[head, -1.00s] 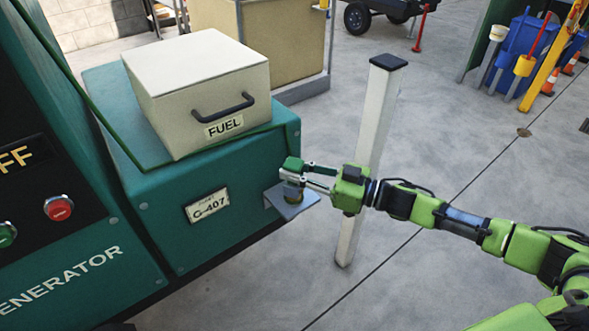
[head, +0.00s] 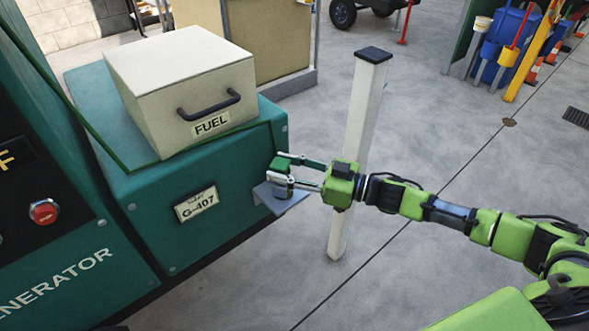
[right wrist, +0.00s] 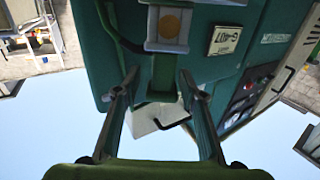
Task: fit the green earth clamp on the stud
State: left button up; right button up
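The green earth clamp (head: 281,164) stands just above a small grey bracket plate (head: 291,203) on the side of the teal generator. It also shows as a dark green block in the right wrist view (right wrist: 160,86). The stud is mostly hidden at the clamp and fingertips, so how the clamp sits on it cannot be told. My right gripper (head: 284,169) is open, its fingers on either side of the clamp; the right wrist view shows gaps between them and it. The plate's underside (right wrist: 180,46) shows there with a brown round spot. My left gripper is not in view.
A cream FUEL box (head: 185,85) with a black handle rests on the generator (head: 235,180). A white post (head: 362,120) stands close behind my right gripper. Open concrete floor lies to the right. Blue bins (head: 508,40) stand at the far right.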

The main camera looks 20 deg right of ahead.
jog(key=v, duration=1.1)
jog(key=shift+s+d, duration=0.25)
jog(key=shift+d, duration=0.05)
